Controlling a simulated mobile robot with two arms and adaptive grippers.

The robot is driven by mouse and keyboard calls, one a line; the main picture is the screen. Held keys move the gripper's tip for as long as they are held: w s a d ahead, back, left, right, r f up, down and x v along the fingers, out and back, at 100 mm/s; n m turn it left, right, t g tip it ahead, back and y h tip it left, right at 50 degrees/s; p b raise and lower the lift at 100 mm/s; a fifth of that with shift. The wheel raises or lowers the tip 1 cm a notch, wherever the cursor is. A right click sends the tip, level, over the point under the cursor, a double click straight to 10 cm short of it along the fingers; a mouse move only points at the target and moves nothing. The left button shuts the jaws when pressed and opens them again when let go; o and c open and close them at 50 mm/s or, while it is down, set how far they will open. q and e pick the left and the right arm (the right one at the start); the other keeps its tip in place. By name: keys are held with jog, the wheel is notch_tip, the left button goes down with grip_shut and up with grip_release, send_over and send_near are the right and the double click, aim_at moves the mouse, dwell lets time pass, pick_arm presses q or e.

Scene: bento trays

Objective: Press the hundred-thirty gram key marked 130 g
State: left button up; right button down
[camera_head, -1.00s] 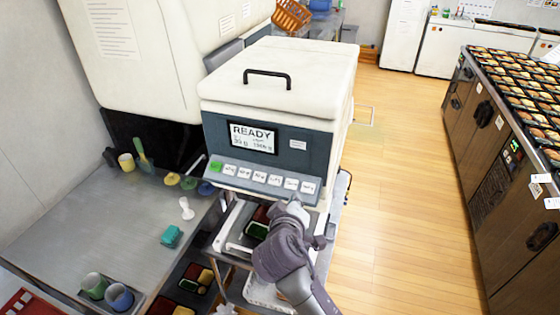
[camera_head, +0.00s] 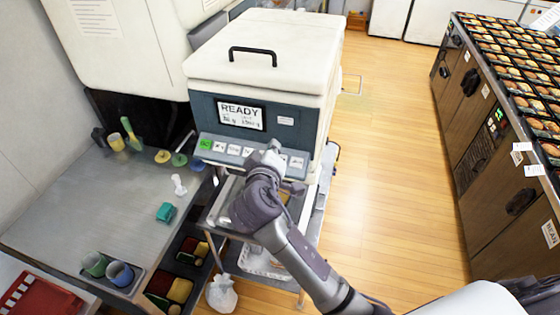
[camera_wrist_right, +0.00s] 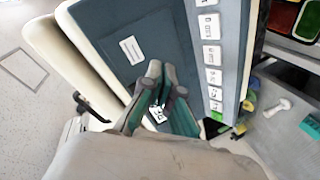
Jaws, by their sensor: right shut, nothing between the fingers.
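The cream and blue-grey machine (camera_head: 262,62) has a lit screen (camera_head: 241,115) reading READY; its smaller figures are blurred. Below it runs a key strip with a green key (camera_head: 205,144) at the left and several white keys (camera_head: 297,163) to the right. The white keys (camera_wrist_right: 212,77) also show in the right wrist view, but I cannot read which is marked 130 g. My right gripper (camera_head: 272,148) is shut and empty, its tips at the right half of the strip, hiding part of it. My left gripper is not in view.
A grey worktop (camera_head: 95,205) at the left holds cups (camera_head: 120,272), a teal block (camera_head: 165,212) and a small white object (camera_head: 179,185). A long counter of bento trays (camera_head: 510,75) stands at the right, with open floor between.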

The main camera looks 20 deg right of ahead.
jog(key=shift+w+d+f+b, duration=0.35)
jog(key=shift+w+f+b, duration=0.15)
jog(key=shift+f+b, duration=0.45)
jog(key=shift+w+d+f+b, duration=0.3)
jog(key=shift+w+f+b, duration=0.25)
jog(key=shift+f, duration=0.55)
jog(key=shift+w+d+f+b, duration=0.35)
jog(key=shift+w+f+b, duration=0.1)
jog(key=shift+f+b, duration=0.5)
jog(key=shift+f, duration=0.15)
jog(key=shift+w+d+f, duration=0.15)
jog(key=shift+w+f, duration=0.05)
jog(key=shift+f, duration=0.1)
jog(key=shift+w+d+f+b, duration=0.1)
jog(key=shift+w+f+b, duration=0.05)
jog(key=shift+f+b, duration=0.25)
jog(key=shift+r, duration=0.1)
jog(key=shift+s+a+r+p, duration=0.2)
jog(key=shift+s+r+p, duration=0.2)
jog(key=shift+r+p, duration=0.35)
